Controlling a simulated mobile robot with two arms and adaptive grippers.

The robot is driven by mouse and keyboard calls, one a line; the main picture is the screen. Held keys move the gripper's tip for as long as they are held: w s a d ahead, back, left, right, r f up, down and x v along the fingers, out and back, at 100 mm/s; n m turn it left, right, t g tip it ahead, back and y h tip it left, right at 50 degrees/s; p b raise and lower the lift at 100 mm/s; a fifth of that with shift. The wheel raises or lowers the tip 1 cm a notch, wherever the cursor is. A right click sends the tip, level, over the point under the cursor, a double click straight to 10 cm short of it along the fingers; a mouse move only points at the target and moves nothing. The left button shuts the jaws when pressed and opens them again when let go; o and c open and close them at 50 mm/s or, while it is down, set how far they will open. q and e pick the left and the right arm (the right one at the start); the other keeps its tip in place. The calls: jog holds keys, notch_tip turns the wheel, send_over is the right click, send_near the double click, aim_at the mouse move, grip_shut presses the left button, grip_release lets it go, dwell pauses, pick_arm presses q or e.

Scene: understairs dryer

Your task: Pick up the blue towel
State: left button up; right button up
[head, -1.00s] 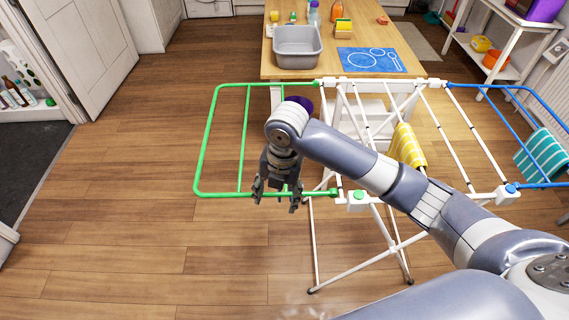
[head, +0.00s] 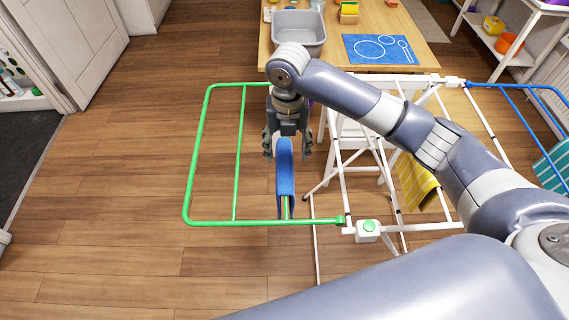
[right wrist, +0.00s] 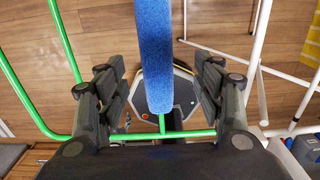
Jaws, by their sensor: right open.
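The blue towel (head: 286,176) hangs as a narrow folded strip over a green bar of the drying rack (head: 187,165), on its left wing. My right gripper (head: 288,154) is open at the towel's far end, pointing down, one finger to each side. In the right wrist view, the towel (right wrist: 154,50) runs between the spread fingers of the gripper (right wrist: 160,78), with a gap on both sides. No contact is visible. My left gripper is out of view.
A yellow striped cloth (head: 420,186) hangs on the rack's white middle part, and a teal striped cloth (head: 554,165) on its blue right wing. A wooden table (head: 330,55) with a grey basin (head: 299,30) stands behind the rack. The floor to the left is clear.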

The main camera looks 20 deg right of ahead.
aim_at(286, 164)
jog(key=shift+w+f, duration=0.25)
jog(key=shift+f, duration=0.9)
jog(key=f, duration=0.1)
jog(key=s+f+p, duration=0.1)
jog(key=shift+a+f, duration=0.1)
jog(key=shift+f, duration=0.5)
jog(key=f+p, duration=0.1)
jog(key=f, duration=0.3)
jog(key=shift+w+a+f+p, duration=0.2)
jog(key=shift+f+p, duration=0.05)
jog(key=shift+p, duration=0.15)
jog(key=shift+f, duration=0.3)
jog(key=shift+c, duration=0.8)
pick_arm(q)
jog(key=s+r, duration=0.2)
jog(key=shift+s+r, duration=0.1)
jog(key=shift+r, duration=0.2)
pick_arm(e)
jog(key=c, duration=1)
